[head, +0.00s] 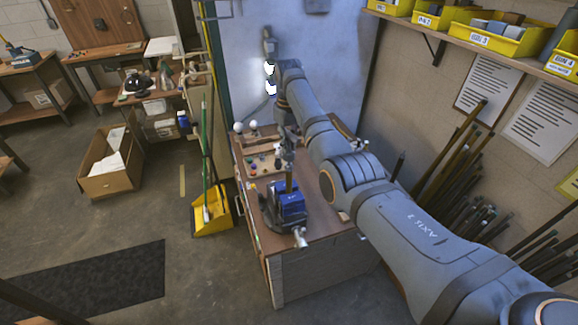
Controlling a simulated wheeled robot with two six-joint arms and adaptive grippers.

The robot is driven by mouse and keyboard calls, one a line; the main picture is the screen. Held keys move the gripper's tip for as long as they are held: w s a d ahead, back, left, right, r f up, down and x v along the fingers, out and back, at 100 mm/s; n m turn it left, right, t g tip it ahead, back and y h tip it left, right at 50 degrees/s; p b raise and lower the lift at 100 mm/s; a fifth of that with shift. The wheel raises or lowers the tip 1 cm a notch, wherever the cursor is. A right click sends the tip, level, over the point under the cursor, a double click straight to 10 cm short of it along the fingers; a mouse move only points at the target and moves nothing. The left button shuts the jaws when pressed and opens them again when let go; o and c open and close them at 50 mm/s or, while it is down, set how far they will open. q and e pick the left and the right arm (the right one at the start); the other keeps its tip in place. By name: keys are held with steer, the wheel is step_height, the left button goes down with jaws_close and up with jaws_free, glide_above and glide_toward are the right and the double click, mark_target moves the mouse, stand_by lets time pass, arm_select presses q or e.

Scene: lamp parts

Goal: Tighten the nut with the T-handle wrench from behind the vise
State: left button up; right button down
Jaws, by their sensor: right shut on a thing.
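The blue vise (291,208) stands near the front of the wooden workbench, with a silver handle at its front. My right arm reaches in from the lower right, and my right gripper (287,156) points down just above and behind the vise. It is shut on what appears to be the T-handle wrench, which the fingers mostly hide. The nut is too small or hidden to make out, and I cannot tell whether the wrench touches it. My left gripper is not in view.
Small coloured parts and white bulbs (238,127) lie on the bench's left and back. A yellow dustpan (212,212) and a green broom stand left of the bench. Rods lean at the right wall below a shelf of yellow bins (485,38).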

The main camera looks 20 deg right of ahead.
mark_target(289, 132)
steer(key=shift+r, duration=0.1)
steer(key=shift+r, duration=1.9)
